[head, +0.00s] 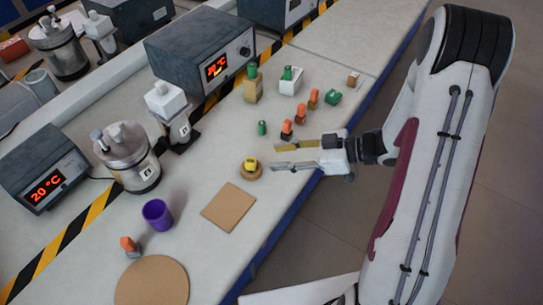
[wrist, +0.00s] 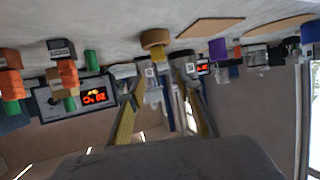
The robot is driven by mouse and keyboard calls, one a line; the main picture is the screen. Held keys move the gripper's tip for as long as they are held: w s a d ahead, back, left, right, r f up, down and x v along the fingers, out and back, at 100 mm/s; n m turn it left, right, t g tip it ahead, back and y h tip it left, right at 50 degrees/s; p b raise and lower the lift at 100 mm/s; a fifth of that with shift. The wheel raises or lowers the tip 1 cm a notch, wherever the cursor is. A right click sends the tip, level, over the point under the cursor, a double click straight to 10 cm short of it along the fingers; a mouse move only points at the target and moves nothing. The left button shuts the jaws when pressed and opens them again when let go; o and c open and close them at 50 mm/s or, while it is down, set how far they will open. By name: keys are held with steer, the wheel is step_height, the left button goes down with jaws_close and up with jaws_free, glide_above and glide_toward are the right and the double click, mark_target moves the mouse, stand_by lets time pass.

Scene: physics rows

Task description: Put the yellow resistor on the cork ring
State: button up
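The yellow resistor (head: 250,162) sits on the small round cork ring (head: 250,172) on the bench. In the wrist view, which is upside down, the cork ring (wrist: 154,38) and the yellow resistor (wrist: 156,52) show ahead, between the fingertips. My gripper (head: 273,158) is open, with nothing between its fingers, just right of the resistor. Both fingers also show in the wrist view (wrist: 160,75). There is a small gap between the fingertips and the resistor; contact is not visible.
A square cork mat (head: 229,207) and a round cork mat (head: 153,282) lie toward the front. A purple cup (head: 157,214) stands left. Several orange, green and grey parts (head: 300,116) stand behind my gripper. A heater box (head: 200,58) is at the back.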

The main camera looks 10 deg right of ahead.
steer(key=shift+v, duration=1.25)
steer(key=shift+w, duration=0.1)
steer(key=w+d+r+m+t+h, duration=0.2)
steer(key=w+d+r+t+h, duration=0.2)
steer(key=w+d+r+h, duration=0.4)
steer(key=s+d+r+m+t+h, duration=0.15)
steer(key=d+r+m+h, duration=0.35)
steer(key=r, duration=0.5)
steer(key=s+a+r+m+g+h, duration=0.1)
steer(key=s+r+m, duration=0.1)
steer(key=s, duration=0.4)
steer(key=s+a+r+m+g+h, duration=0.1)
steer(key=s+r+m+h, duration=0.15)
steer(key=s, duration=0.35)
steer(key=s+a+f+m+g+y, duration=0.1)
steer(key=s+a+y, duration=0.1)
steer(key=s+a, duration=0.2)
steer(key=s+a+f+m+g+y, duration=0.1)
steer(key=s+a, duration=0.4)
steer(key=s, duration=0.6)
steer(key=shift+s+a+g+y, duration=0.2)
steer(key=shift+s+g+y, duration=0.05)
steer(key=shift+g+y, duration=0.3)
